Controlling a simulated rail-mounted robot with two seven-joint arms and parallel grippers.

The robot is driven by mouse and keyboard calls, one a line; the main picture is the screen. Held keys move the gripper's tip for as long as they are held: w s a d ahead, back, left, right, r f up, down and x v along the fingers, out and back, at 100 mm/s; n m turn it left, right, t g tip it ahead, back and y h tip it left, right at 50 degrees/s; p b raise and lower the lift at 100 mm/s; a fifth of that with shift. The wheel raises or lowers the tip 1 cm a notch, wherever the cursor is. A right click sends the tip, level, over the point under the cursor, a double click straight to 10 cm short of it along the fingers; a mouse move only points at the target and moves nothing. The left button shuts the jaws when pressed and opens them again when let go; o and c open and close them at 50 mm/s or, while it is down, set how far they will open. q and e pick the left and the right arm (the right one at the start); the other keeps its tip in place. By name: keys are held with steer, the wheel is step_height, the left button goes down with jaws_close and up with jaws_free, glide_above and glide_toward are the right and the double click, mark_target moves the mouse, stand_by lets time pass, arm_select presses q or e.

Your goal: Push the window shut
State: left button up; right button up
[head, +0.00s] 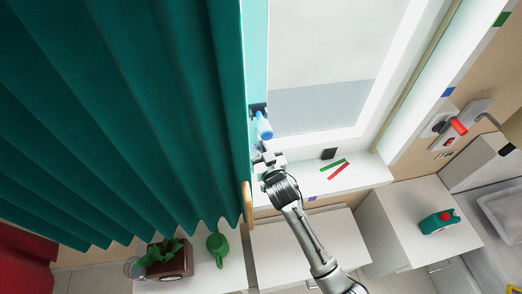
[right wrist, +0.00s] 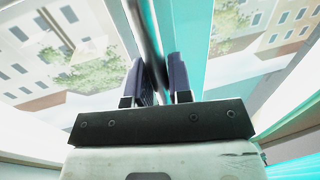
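The window (head: 325,60) fills the upper middle of the head view, with a white frame and a teal strip along its left side. A blue handle (head: 264,126) is at its left edge, beside the curtain. My right gripper (head: 262,155) is just below the handle, close to the window's left edge. In the right wrist view its two dark fingers (right wrist: 164,78) stand slightly apart. A dark upright bar (right wrist: 150,35) runs up between or behind them; I cannot tell whether they touch it. A teal frame (right wrist: 199,50) is right of them. My left gripper is not in view.
A green curtain (head: 120,110) hangs along the left. The white sill (head: 345,185) carries a green stick (head: 333,165), a red stick (head: 339,171) and a dark block (head: 329,153). A potted plant (head: 168,262) and green watering can (head: 217,247) are below left.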

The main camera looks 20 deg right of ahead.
steer(key=o, duration=0.4)
steer(key=shift+c, duration=0.2)
steer(key=s+b, duration=0.1)
steer(key=s, duration=1.3)
steer(key=shift+d, duration=0.3)
steer(key=shift+w, duration=0.1)
